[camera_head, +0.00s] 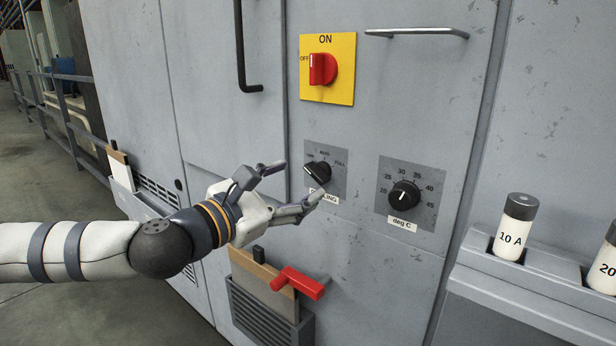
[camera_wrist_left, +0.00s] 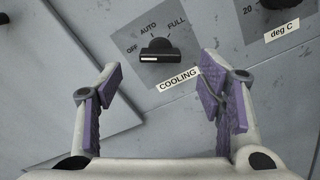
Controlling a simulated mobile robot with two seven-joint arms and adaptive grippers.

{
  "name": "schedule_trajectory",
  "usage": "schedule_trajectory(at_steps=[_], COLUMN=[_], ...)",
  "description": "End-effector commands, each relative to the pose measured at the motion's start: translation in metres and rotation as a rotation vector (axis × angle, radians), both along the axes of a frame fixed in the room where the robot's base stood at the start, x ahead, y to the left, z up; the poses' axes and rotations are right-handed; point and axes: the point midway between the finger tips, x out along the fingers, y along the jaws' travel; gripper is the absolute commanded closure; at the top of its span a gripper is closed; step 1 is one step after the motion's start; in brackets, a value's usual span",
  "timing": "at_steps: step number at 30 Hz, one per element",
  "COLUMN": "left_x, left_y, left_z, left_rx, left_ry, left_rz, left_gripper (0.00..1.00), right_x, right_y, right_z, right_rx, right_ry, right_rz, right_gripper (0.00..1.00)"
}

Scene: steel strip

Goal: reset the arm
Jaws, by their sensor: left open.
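My left gripper (camera_head: 290,188) reaches in from the left in the head view, in front of the grey cabinet (camera_head: 240,135). Its two fingers are spread wide and hold nothing. In the left wrist view the gripper (camera_wrist_left: 155,95) shows its purple finger pads apart, with the black cooling knob (camera_wrist_left: 160,50) beyond them, between and above the fingertips. The cooling knob also shows in the head view (camera_head: 318,173), just past the fingers. The pointer looks turned toward OFF. My right gripper is not in view.
A red switch (camera_head: 322,69) on a yellow plate sits above, by ON and OFF labels. A temperature knob (camera_head: 404,195) is to the right. A red handle (camera_head: 297,283) sticks out below by a document holder (camera_head: 262,316). Fuses (camera_head: 514,228) stand in a ledge at the right.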

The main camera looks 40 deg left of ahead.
Motion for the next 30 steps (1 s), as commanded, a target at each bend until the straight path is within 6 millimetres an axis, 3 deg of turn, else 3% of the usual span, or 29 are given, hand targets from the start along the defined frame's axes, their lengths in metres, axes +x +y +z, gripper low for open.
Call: schedule_trajectory(at_steps=[5, 17, 20, 23, 26, 29, 30], left_x=[-0.016, -0.017, -0.015, -0.017, -0.038, -0.08, -0.102], left_y=[0.002, 0.001, -0.014, -0.057, -0.109, -0.149, -0.161], left_z=[0.0, 0.0, -0.012, -0.056, -0.123, -0.191, -0.218], left_rx=[0.001, 0.003, 0.047, 0.193, 0.405, 0.625, 0.716], left_ry=[-0.001, 0.0, 0.036, 0.151, 0.3, 0.435, 0.482], left_rz=[0.002, 0.0, -0.038, -0.162, -0.35, -0.565, -0.662], left_gripper=[0.38, 0.38, 0.38, 0.38, 0.38, 0.38, 0.38], right_x=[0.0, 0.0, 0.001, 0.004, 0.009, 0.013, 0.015], right_y=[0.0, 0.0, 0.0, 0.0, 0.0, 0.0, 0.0], right_z=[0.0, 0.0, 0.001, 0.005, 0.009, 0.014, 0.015], right_rx=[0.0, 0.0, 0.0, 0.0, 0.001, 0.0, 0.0], right_ry=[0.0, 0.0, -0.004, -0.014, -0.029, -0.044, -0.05], right_rz=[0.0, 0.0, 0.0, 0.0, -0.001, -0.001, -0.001], right_gripper=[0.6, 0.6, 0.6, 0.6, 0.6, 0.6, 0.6])
